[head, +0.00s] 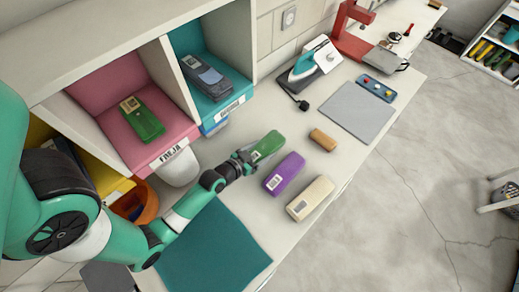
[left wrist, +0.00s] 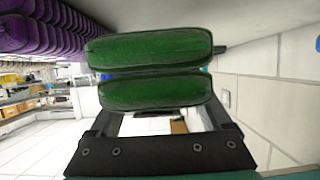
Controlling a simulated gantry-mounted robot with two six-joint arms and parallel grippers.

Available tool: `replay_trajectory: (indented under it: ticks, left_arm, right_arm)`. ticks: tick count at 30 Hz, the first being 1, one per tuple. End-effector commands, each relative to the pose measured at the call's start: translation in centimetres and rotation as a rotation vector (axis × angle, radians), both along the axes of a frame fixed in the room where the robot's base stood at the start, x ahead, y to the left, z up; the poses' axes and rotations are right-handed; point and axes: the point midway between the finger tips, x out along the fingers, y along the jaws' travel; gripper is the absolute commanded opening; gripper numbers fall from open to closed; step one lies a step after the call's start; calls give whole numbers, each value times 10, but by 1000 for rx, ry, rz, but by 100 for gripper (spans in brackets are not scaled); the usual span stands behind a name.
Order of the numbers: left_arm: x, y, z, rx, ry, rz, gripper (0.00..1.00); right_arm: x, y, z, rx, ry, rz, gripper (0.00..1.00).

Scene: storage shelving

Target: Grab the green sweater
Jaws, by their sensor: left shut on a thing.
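My left gripper (head: 246,157) is shut on a folded green sweater (head: 268,145) over the table, beside the purple bundle. In the left wrist view the green sweater (left wrist: 150,48) shows as two thick folded layers in front of the gripper, which hides part of its lower edge. I cannot tell whether the sweater touches the table. Another green folded item (head: 146,122) with a tag lies in the pink cubby (head: 105,85). My right gripper is not in view.
A purple folded bundle (head: 284,174), a cream one (head: 310,198) and a small brown item (head: 323,139) lie on the table close by. An iron (head: 306,64) and a grey mat (head: 357,112) are farther right. A teal mat (head: 215,250) lies nearer.

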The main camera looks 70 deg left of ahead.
Motion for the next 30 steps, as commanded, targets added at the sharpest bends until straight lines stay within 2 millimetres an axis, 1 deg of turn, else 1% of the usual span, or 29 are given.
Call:
replay_trajectory:
  ticks: [1, 3, 4, 5, 6, 7, 10, 15, 18, 21, 30]
  left_arm:
    - [3, -10, 21, 5, -2, -10, 8]
    - [5, -22, 34, 7, -3, -12, 8]
    - [6, -28, 38, 8, -6, -14, 8]
    - [8, -34, 43, 7, -7, -18, 8]
    - [8, -41, 53, 8, -9, -13, 8]
    - [10, -50, 49, 5, -5, -20, 8]
    - [14, -74, 58, 6, -8, -19, 8]
    - [19, -105, 74, 1, -9, -10, 8]
    - [21, -117, 81, 3, -8, -7, 8]
    - [21, -123, 85, 1, -7, -3, 8]
    - [21, -124, 88, 0, -8, 3, 8]
  right_arm:
    - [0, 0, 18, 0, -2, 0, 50]
    - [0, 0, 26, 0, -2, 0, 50]
    - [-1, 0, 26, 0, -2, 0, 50]
    - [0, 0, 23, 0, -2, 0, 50]
    - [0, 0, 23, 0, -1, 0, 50]
    - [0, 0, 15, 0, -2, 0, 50]
    - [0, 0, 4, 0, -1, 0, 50]
    - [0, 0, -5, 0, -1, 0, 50]
    - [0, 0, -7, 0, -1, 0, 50]
    - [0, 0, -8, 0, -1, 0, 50]
    - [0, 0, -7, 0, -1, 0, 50]
